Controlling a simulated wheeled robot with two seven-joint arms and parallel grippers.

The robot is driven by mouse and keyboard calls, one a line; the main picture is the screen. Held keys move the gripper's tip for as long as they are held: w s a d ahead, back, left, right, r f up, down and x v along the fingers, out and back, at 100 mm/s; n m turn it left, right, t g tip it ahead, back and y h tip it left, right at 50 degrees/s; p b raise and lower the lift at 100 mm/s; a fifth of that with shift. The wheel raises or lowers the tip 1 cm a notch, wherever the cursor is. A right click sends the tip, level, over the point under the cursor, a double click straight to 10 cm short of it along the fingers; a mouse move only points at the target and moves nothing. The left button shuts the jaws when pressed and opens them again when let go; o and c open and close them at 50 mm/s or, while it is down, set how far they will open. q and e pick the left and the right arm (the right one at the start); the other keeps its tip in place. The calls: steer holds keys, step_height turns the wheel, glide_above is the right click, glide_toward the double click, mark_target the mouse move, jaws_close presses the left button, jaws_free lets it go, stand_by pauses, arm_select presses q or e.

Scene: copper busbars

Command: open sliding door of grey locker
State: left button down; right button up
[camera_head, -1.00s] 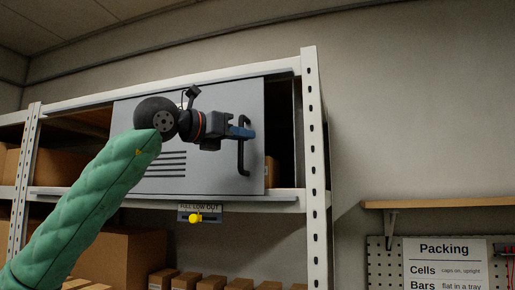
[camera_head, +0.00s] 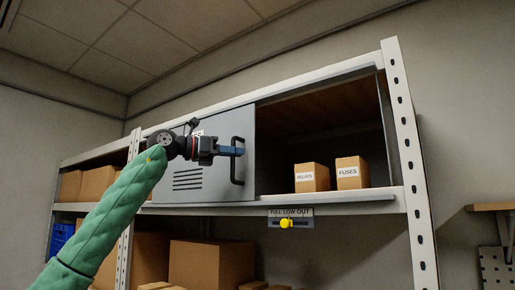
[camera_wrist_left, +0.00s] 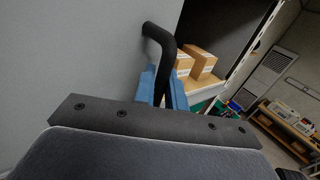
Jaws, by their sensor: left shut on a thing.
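The grey locker's sliding door (camera_head: 215,182) is slid to the left, and the right part of the locker stands open. Its black vertical handle (camera_head: 236,172) is at the door's right edge. My left gripper (camera_head: 238,151) is shut on the handle, with its blue fingers around the bar near its upper part. In the left wrist view the handle (camera_wrist_left: 158,38) passes between the two blue fingers (camera_wrist_left: 164,88). My right gripper is not in view.
Inside the opening stand two small boxes, relays (camera_head: 311,178) and fuses (camera_head: 351,173). A white rack post (camera_head: 411,170) bounds the right side. A sign with a yellow knob (camera_head: 285,222) hangs below the shelf. Cardboard boxes (camera_head: 211,263) fill the lower shelf.

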arm_select(q)
steer(key=w+a, duration=0.1)
steer(key=a, duration=0.1)
steer(key=w+a, duration=0.1)
steer(key=a, duration=0.1)
steer(key=shift+w, duration=0.3)
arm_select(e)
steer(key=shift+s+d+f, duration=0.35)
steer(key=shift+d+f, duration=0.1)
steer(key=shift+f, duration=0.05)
arm_select(q)
steer(key=c, duration=1.5)
jaws_free()
steer(key=shift+c, duration=0.2)
steer(key=shift+d, duration=0.1)
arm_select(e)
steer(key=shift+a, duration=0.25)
